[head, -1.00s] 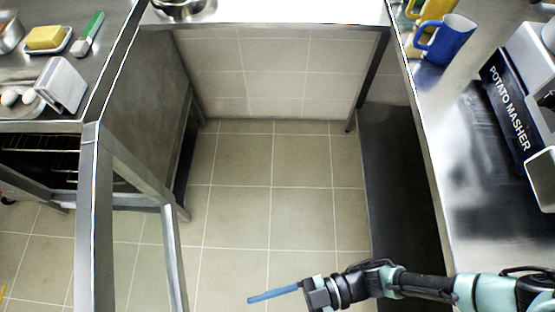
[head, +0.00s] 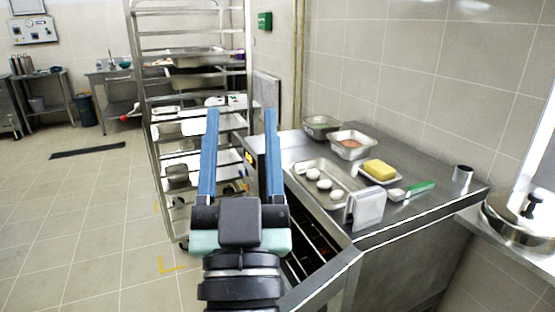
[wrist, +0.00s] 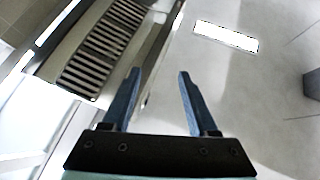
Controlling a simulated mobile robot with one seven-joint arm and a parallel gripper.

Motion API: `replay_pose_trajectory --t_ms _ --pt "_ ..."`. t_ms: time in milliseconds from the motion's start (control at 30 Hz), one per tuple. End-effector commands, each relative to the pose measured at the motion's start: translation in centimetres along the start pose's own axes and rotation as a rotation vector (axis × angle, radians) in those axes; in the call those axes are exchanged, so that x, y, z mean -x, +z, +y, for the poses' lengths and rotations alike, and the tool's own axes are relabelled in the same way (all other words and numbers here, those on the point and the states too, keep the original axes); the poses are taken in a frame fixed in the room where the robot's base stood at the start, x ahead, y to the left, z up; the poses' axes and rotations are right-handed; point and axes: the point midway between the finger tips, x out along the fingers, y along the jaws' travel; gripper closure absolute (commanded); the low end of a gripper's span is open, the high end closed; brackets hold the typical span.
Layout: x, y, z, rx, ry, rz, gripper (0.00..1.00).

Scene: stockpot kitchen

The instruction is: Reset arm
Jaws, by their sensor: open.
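My gripper (head: 241,150) is in the middle of the head view, pointing up, with its two blue fingers spread apart and nothing between them. In the wrist view, my gripper (wrist: 158,90) also shows both fingers apart and empty. Behind the fingers there is a ceiling with a vent grille (wrist: 100,45) and a bright light panel (wrist: 226,36). My gripper appears in front of a tall rack and left of a steel counter in the head view, touching neither as far as I can tell.
The tall metal rack (head: 150,120) holds trays. The steel counter (head: 420,208) carries a tray of eggs (head: 318,182), butter (head: 380,170), a green-handled brush (head: 412,191) and metal pans (head: 352,146). A lidded pot (head: 518,212) stands at right. Tiled floor (head: 80,220) at left is open.

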Motion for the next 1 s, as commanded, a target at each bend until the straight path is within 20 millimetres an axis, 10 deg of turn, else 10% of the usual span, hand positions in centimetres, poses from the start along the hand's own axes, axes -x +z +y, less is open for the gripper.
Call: replay_pose_trajectory --t_ms 333,1000 --pt "-0.1 -15.8 2.3 0.109 0.042 0.178 0.41" --pt "-9.9 -26.8 1.4 0.098 0.038 0.154 0.41"
